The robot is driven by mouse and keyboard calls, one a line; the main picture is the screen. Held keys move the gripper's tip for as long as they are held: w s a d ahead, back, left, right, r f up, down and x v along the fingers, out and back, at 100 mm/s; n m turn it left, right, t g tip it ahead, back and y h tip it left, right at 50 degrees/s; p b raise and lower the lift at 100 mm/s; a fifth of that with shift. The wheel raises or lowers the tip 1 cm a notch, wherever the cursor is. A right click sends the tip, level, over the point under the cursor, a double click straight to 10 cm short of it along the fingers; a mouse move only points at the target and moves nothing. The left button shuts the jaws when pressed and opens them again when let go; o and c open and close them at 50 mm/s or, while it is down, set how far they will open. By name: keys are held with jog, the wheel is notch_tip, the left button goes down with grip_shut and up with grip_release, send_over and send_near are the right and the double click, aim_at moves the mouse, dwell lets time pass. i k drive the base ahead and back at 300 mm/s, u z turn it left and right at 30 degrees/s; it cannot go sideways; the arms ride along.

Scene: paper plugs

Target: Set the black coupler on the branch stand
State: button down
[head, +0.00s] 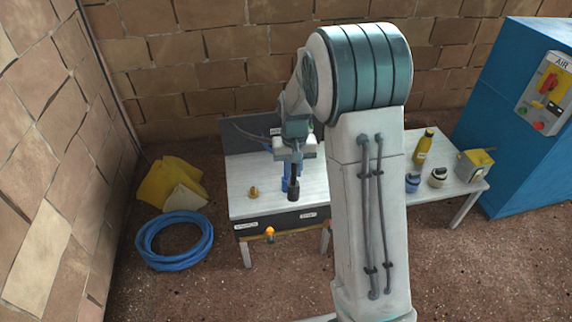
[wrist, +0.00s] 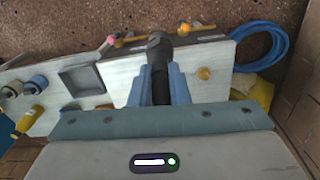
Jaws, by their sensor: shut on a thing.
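A black coupler (head: 294,187) is held upright below my gripper (head: 290,178), over the front part of the white bench top. In the wrist view the black coupler (wrist: 158,45) sticks out between the two blue fingers of my gripper (wrist: 158,78), which are shut on it. I cannot tell whether its lower end touches the bench. A small brass fitting (head: 253,191) stands on the bench to its left; it also shows in the wrist view (wrist: 204,73). I cannot tell for sure which part is the branch stand.
The bench's dark front panel (head: 280,221) carries white labels and an orange-tipped fitting (head: 270,233). A yellow bottle (head: 423,146), jars (head: 438,177) and a yellow box (head: 475,164) stand at right. A square tray (wrist: 83,78) shows in the wrist view. A blue hose coil (head: 174,239) lies on the floor.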

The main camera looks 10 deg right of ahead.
aim_at(316, 184)
jog(key=k, duration=0.65)
jog(key=z, duration=0.5)
jog(key=i, duration=1.65)
jog(key=u, duration=0.5)
